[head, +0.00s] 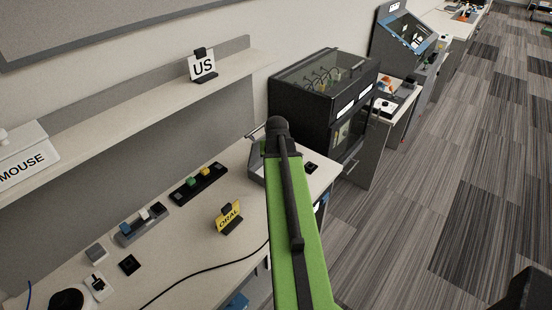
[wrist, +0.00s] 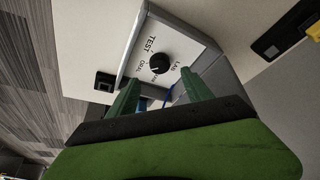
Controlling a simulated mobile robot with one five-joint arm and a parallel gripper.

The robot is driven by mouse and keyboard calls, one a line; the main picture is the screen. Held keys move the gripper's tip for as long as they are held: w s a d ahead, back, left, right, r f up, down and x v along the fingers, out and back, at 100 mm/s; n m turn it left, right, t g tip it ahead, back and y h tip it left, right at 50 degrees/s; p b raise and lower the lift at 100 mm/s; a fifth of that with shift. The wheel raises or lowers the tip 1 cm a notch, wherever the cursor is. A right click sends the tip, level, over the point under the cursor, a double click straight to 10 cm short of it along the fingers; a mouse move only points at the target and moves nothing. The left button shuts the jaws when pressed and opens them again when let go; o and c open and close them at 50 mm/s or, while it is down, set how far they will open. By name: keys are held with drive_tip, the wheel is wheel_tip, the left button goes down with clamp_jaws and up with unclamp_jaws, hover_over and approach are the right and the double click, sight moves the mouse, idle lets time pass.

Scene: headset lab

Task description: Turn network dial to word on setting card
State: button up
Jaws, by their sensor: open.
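The network dial is a round black knob (wrist: 160,63) on the pale sloped face of a grey box (wrist: 190,27). Printed words around it include TEST, ORAL and LAB; a lower word is partly hidden. A small light mark shows on the knob's lower left edge. My open gripper (wrist: 160,77) has its green fingers apart, at either side just below the knob, and holds nothing. In the head view my arm hides the gripper and most of the box (head: 256,168). A yellow card (head: 229,215) reading ORAL stands on the desk.
A white card (head: 202,66) reading US stands on the shelf. A black switch block (head: 198,183) and a grey one (head: 142,224) lie left of my arm. A black cable (head: 200,270) crosses the desk. A black cabinet (head: 300,97) stands beyond the desk. Open floor lies right.

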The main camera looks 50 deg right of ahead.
drive_tip(key=p+v, duration=0.8)
drive_tip(key=v, duration=0.2)
drive_tip(key=shift+r, duration=0.3)
drive_tip(key=shift+a, duration=0.1)
drive_tip(key=w+a+n+y, duration=0.15)
drive_tip(key=w+a, duration=0.25)
drive_tip(key=a, duration=0.4)
drive_tip(key=w+a+f+n, duration=0.15)
drive_tip(key=w+a, duration=0.25)
drive_tip(key=a, duration=0.5)
drive_tip(key=w+a+n+y, duration=0.15)
drive_tip(key=w+a, duration=0.25)
drive_tip(key=a, duration=0.4)
drive_tip(key=s+a+f+n+g+b, duration=0.1)
drive_tip(key=s+a+n+g, duration=0.2)
drive_tip(key=a, duration=1.3)
drive_tip(key=s+n, duration=0.1)
drive_tip(key=s, duration=0.2)
drive_tip(key=shift+a+f, duration=0.15)
drive_tip(key=shift+a, duration=0.1)
drive_tip(key=shift+n, duration=0.25)
drive_tip(key=shift+c, duration=0.2)
